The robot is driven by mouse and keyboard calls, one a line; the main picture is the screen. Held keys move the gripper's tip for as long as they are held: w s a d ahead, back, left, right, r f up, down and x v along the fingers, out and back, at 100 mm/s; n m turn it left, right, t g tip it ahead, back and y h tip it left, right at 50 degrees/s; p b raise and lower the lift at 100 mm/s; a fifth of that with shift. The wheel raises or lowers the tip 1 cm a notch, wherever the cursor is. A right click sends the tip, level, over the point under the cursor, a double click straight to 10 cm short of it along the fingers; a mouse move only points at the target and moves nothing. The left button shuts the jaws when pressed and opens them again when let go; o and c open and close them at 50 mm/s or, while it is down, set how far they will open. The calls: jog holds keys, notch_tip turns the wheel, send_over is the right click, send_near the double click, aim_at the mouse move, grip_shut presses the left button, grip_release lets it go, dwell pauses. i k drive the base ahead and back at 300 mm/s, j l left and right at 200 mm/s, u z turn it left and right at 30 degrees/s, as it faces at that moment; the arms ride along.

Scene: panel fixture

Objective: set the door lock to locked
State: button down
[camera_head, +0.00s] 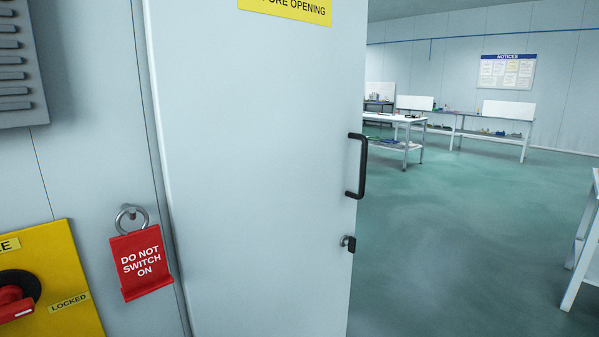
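The pale grey door (255,170) fills the middle of the view, upright. Its lock (348,243) sits low near the door's right edge, a small metal cylinder with a dark piece on it. The lock is small and seen at an angle, so I cannot tell which way it is set. A black bar handle (358,167) is fixed above the lock on the same edge. My gripper is not in view.
Left of the door, a red "DO NOT SWITCH ON" tag (141,264) hangs from a metal ring (131,218). A yellow panel (62,265) carries a red rotary handle (14,303) and a "LOCKED" label (69,303). Open floor (455,240) lies right; a white bench (583,245) stands at the right edge.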

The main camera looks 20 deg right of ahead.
aim_at(350, 241)
jog(key=i+l, duration=0.15)
jog(key=l, duration=0.2)
jog(key=i+l+u, duration=0.1)
jog(key=l, duration=0.3)
jog(key=i+l, duration=0.25)
jog(key=l, duration=0.1)
